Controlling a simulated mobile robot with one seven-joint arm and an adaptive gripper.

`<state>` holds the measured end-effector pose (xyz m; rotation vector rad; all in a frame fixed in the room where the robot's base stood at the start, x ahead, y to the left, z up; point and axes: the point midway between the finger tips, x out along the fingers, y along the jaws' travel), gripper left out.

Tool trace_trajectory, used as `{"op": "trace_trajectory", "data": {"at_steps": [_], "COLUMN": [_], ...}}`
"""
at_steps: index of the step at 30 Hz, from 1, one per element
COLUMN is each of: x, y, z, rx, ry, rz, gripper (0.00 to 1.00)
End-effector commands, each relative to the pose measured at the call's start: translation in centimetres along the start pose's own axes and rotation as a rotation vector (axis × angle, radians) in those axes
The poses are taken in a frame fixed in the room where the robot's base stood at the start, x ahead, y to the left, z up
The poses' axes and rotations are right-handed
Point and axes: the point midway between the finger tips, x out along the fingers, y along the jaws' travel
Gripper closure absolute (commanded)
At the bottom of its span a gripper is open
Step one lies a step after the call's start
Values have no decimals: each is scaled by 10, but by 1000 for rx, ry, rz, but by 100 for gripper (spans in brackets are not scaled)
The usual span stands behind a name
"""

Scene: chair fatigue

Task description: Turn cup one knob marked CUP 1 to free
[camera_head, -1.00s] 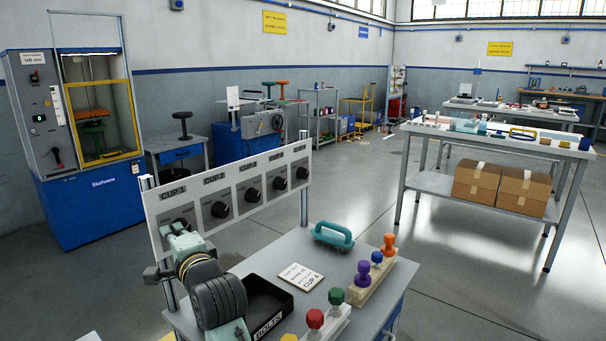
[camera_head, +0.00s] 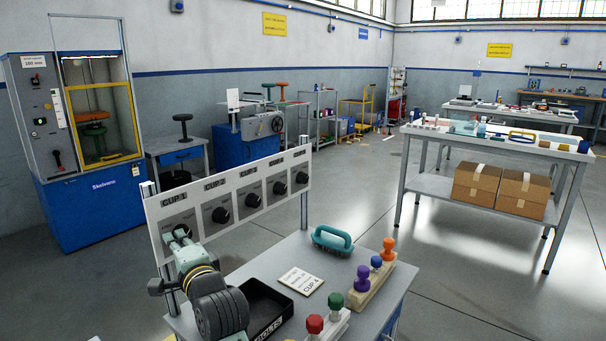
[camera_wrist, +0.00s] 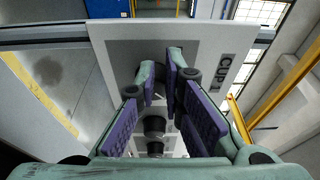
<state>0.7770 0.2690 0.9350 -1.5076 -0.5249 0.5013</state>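The CUP 1 plate (camera_head: 180,209) is at the left end of a white knob panel in the head view. My gripper (camera_head: 183,239) is in front of it and covers most of its knob. In the wrist view, my gripper (camera_wrist: 163,84) has its purple-padded fingers apart, with the tips close to the grey CUP 1 plate (camera_wrist: 118,62). The CUP 1 label (camera_wrist: 217,80) shows at their right. I cannot make out the CUP 1 knob clearly or whether the fingers touch it. Black knobs farther along the panel (camera_wrist: 155,126) show between the fingers.
More black knobs (camera_head: 221,214) continue rightward along the panel. Below stand a black bolts tray (camera_head: 268,303), a CUP 4 card (camera_head: 301,281), a teal-handled brush (camera_head: 332,239) and coloured knobs on blocks (camera_head: 362,285). A metal post (camera_head: 304,208) supports the panel's right end.

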Motion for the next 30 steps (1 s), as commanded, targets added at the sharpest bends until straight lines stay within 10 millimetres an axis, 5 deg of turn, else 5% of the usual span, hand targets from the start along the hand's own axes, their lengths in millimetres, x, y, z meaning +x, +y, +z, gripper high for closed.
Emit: {"op": "trace_trajectory", "data": {"at_steps": [9, 30], "x": [3, 4], "y": [22, 28], "z": [-1, -1], "rx": [7, 6], "ry": [-1, -5], "rz": [30, 28], "gripper": [100, 100]}}
